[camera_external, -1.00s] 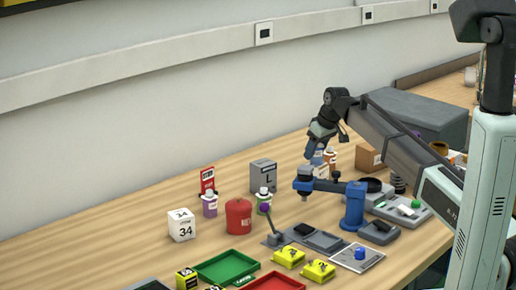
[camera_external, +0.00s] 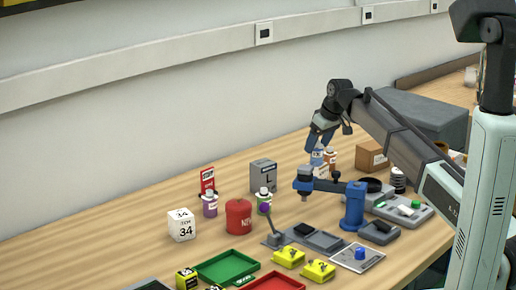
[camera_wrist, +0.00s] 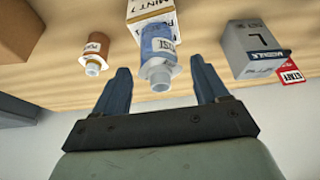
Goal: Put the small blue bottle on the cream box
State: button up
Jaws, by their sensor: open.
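The small blue bottle (camera_wrist: 158,45) has a white cap and a label. In the wrist view it shows between my two fingers, just beyond their tips. The cream box (camera_wrist: 150,10), with a "MINT" label, lies right behind the bottle's base, and the bottle appears to stand on it. The contact itself is hidden. In the external view the bottle (camera_external: 317,157) shows just below my gripper (camera_external: 318,143), with the pale box (camera_external: 321,171) beneath it. My gripper (camera_wrist: 160,66) is open, with gaps on both sides of the bottle.
An orange-brown bottle (camera_wrist: 95,48) stands beside the blue one. A grey "L" box (camera_external: 263,176) and a red sign (camera_external: 207,179) stand to the left. A blue device (camera_external: 353,203) stands in front. A brown carton (camera_external: 371,155) is to the right.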

jog(key=v, duration=0.9)
